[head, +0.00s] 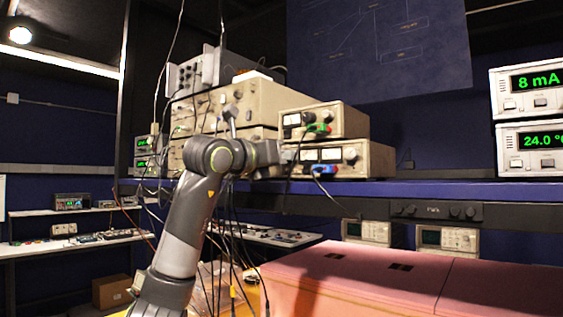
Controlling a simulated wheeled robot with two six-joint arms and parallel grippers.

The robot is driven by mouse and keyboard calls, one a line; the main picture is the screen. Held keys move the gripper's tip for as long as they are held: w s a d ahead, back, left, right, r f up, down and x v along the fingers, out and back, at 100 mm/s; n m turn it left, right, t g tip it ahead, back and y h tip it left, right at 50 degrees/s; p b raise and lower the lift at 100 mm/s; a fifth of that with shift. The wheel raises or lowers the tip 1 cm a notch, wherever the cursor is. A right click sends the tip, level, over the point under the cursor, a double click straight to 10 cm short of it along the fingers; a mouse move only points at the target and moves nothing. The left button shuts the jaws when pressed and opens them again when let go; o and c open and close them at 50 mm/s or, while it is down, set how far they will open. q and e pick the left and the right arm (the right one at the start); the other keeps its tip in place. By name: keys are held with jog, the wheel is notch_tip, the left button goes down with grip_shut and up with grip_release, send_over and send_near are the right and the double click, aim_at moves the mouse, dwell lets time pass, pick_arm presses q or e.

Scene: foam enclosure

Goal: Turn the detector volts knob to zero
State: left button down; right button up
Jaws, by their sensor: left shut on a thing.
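My left gripper (283,157) is at the stacked beige instruments, by the left end of the lower small power unit (379,160). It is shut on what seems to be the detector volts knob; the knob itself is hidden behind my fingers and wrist. My left forearm rises from the bottom left and bends right at the wrist, covering part of the instrument fronts. The labels are too small to read. My right gripper is not in view.
The upper power unit (345,121) has a green plug and cables. Larger beige instruments (262,97) stand behind, on a blue shelf (440,188). Two displays at the right read 8 mA (538,80) and about 24.0 (540,140). A pink foam block (360,282) fills the lower right; cables hang near my arm.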

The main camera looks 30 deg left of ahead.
pick_arm(q)
jog(key=shift+f+n, duration=0.1)
jog(key=shift+n, duration=0.6)
jog(key=c, duration=1.2)
grip_release()
jog(key=s+a+b, duration=0.1)
jog(key=s+b, duration=0.6)
jog(key=s, duration=1)
jog(key=shift+s+a+f, duration=0.15)
jog(key=shift+a+f, duration=0.15)
jog(key=shift+f, duration=0.1)
